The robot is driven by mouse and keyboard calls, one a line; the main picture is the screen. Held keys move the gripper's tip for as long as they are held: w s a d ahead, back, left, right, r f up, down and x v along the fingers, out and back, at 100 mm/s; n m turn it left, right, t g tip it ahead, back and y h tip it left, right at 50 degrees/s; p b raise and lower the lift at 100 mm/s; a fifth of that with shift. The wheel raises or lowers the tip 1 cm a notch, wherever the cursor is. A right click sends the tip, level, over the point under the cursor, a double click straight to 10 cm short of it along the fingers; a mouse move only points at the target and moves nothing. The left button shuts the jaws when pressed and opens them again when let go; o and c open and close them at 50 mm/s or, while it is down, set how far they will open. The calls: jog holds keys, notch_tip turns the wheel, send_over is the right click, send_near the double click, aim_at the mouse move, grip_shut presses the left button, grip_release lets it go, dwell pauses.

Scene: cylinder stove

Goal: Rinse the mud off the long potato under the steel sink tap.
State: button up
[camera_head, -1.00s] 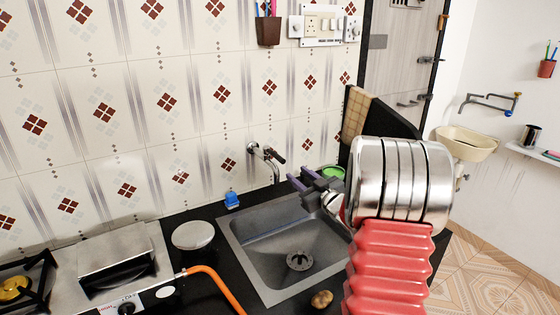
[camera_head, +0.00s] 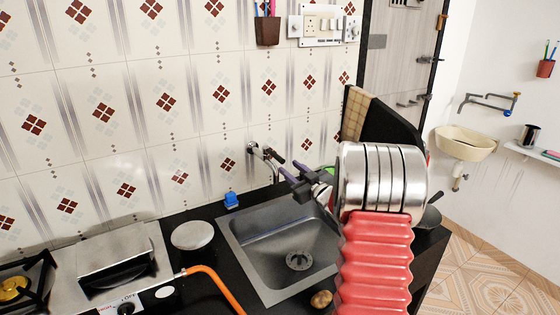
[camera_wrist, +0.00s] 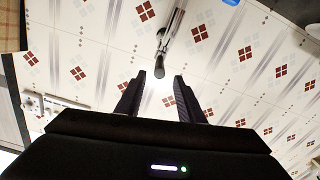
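A brown potato (camera_head: 321,299) lies on the black counter in front of the steel sink (camera_head: 262,283); part of its right side is close to my red arm. The sink basin looks empty, with a round drain. The steel tap (camera_head: 268,154) comes out of the tiled wall above the sink's back edge. My gripper (camera_head: 291,169) is just right of the tap, above the sink. In the wrist view my gripper (camera_wrist: 159,77) has its two fingers apart with nothing held. The tap's dark handle end (camera_wrist: 159,71) shows between the fingertips; I cannot tell if they touch.
A hob (camera_head: 115,258) with an orange hose (camera_head: 212,273) stands left of the sink. A grey round lid (camera_head: 192,235) and a blue item (camera_head: 231,200) lie between them. A dark chair-like board (camera_head: 388,125) stands behind my arm.

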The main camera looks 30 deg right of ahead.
aim_at(279, 160)
jog(key=w, duration=0.8)
jog(key=shift+w+d, duration=0.2)
jog(key=shift+d, duration=0.05)
jog(key=shift+c, duration=0.5)
grip_shut()
